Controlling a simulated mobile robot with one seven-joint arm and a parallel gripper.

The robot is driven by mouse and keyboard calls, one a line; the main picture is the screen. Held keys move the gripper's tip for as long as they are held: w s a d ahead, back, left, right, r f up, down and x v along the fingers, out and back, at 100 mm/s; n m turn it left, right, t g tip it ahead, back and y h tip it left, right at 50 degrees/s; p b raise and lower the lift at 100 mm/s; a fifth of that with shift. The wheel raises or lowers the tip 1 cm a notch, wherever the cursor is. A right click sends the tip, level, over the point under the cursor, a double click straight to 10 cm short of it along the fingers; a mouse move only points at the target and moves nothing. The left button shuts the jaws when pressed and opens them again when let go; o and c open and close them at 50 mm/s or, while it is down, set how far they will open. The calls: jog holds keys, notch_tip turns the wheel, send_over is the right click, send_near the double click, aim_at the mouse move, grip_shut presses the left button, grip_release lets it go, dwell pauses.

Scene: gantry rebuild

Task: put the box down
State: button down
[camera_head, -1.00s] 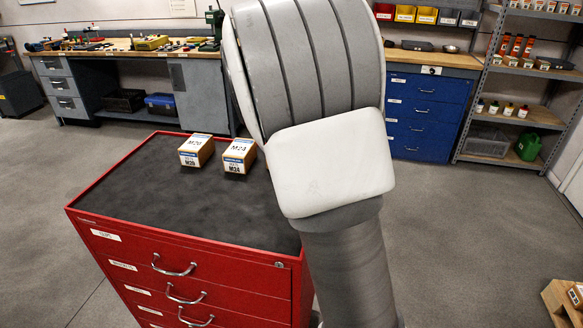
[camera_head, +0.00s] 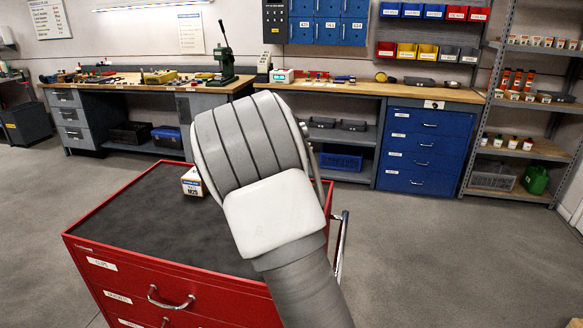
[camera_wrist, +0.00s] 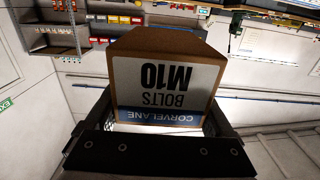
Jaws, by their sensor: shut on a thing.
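A brown cardboard box with a white label reading "CORVELANE BOLTS M10" (camera_wrist: 165,80) fills the middle of the wrist view, its print upside down. My gripper (camera_wrist: 155,135), with dark fingers at the box's left and right, is shut on it. The box appears held clear of any surface in that view. In the head view my own arm hides the gripper and the held box. The red tool cabinet (camera_head: 130,215) has a dark top mat. A box labelled M20 (camera_head: 191,184) stands on it, partly beside my arm.
The mat's front and left parts are bare; the part behind my arm is hidden. A workbench with tools (camera_head: 150,85) lies behind. A blue drawer unit (camera_head: 420,150) and a grey shelf rack (camera_head: 510,145) stand at the right. Floor is free between.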

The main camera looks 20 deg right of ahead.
jog(key=shift+w+a+f, duration=0.25)
jog(key=shift+w, duration=0.25)
jog(key=shift+f+b, duration=0.3)
jog(key=shift+f, duration=1.7)
jog(key=shift+f, duration=0.15)
grip_release()
